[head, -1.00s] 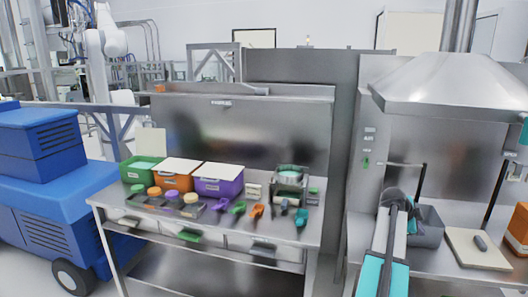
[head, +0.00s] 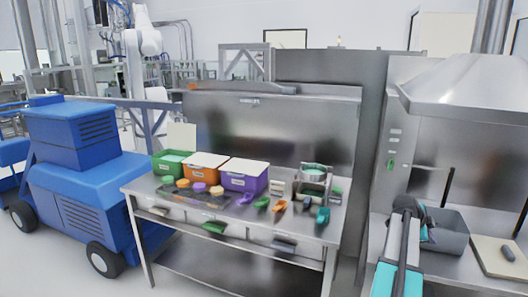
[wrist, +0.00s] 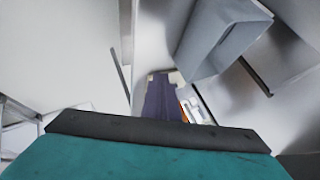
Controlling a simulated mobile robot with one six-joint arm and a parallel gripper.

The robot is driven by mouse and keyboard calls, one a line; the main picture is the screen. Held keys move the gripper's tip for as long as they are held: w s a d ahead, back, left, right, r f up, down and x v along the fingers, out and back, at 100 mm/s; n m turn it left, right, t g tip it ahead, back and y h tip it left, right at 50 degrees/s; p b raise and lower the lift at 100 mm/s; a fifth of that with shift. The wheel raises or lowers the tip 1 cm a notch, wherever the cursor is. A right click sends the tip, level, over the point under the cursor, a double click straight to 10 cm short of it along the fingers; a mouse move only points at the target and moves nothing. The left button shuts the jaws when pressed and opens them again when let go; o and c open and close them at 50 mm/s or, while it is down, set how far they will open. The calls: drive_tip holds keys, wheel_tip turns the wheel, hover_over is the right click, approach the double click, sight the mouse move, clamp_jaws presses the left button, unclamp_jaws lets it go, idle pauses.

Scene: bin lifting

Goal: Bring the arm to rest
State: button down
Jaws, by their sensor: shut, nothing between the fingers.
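My arm shows at the lower right of the head view as a white and teal link, folded up to a dark joint beside a grey bin. The end of the arm is small and partly hidden there. In the wrist view my gripper (wrist: 160,130) fills the bottom edge as a teal block with a dark front edge. It is shut and holds nothing. It is clear of the surfaces in view. The grey bin (head: 455,236) stands on the right-hand counter just right of the arm, and also shows tilted in the wrist view (wrist: 222,38).
A steel bench (head: 163,190) holds a green bin (head: 168,168), an orange bin (head: 200,174), a purple bin (head: 240,181) and several scoops. A blue vehicle (head: 85,175) stands at left. A steel hood (head: 470,85) hangs above the right counter. A pale board (head: 490,252) lies right of the grey bin.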

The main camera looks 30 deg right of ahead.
drive_tip(key=w+a+f+n+t+y, duration=0.15)
drive_tip(key=w+a+f+n, duration=0.25)
drive_tip(key=w+a+f, duration=1.35)
drive_tip(key=w+a+f+n+y, duration=0.1)
drive_tip(key=a+f+n, duration=0.2)
drive_tip(key=a+f, duration=0.7)
drive_tip(key=w+a+f+n+y, duration=0.2)
drive_tip(key=a+f, duration=0.5)
drive_tip(key=a, duration=0.7)
drive_tip(key=s+a+f+n+g+y+b, duration=0.1)
drive_tip(key=s+a+f+n, duration=0.4)
drive_tip(key=a, duration=0.6)
drive_tip(key=s+a+f+n+g+y, duration=0.1)
drive_tip(key=s+a+f+n, duration=0.1)
drive_tip(key=s+a+f, duration=0.65)
drive_tip(key=s+a+f+n+g+y, duration=0.1)
drive_tip(key=s+a+n+g+y, duration=0.1)
drive_tip(key=s+a+n, duration=1.1)
drive_tip(key=shift+s+a+g, duration=0.55)
drive_tip(key=shift+s+g, duration=0.2)
drive_tip(key=shift+s, duration=0.3)
